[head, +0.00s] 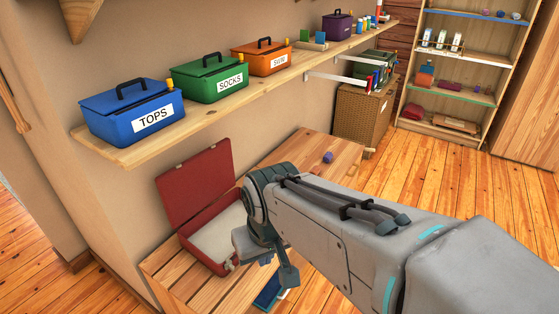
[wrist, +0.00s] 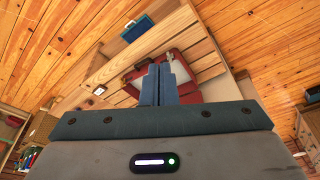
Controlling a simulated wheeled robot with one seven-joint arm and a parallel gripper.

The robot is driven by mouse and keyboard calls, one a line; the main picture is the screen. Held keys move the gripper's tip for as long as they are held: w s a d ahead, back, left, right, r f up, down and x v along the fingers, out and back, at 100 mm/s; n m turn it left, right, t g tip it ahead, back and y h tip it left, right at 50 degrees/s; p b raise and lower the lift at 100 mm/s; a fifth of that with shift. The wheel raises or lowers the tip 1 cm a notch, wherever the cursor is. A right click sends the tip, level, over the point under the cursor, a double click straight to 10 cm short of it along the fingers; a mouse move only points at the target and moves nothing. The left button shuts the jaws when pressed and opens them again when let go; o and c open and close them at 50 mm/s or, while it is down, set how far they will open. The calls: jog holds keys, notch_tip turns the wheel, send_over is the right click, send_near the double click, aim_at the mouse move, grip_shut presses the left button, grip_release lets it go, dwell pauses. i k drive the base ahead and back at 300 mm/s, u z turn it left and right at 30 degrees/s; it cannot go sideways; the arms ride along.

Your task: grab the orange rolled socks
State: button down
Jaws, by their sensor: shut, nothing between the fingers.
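I cannot make out any orange rolled socks for certain in either view. A green lidded box labelled SOCKS (head: 209,80) stands on the wall shelf, with its lid closed and its inside hidden. An open red suitcase (head: 200,185) with a pale lining sits on the low wooden bench; it also shows in the wrist view (wrist: 182,55). My gripper (wrist: 161,70) is shut and empty, with its fingers seen in front of the suitcase. In the head view, my arm hides part of the bench and the suitcase's right side.
A blue TOPS box (head: 133,112), an orange box (head: 262,58) and a purple box (head: 337,25) share the wall shelf (head: 130,152). A small purple object (head: 328,157) lies on the bench (head: 300,150). A wicker hamper (head: 360,120) and bookcase (head: 470,75) stand beyond. Floor at right is clear.

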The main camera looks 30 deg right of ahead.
aim_at(316, 170)
jog(key=k, duration=1.2)
jog(key=z, duration=0.6)
jog(key=i, duration=0.45)
jog(key=z, duration=1.1)
jog(key=i, duration=1.5)
jog(key=z, duration=0.3)
jog(key=i, duration=1.5)
jog(key=u, duration=1.6)
jog(key=i, duration=1)
jog(key=u, duration=0.9)
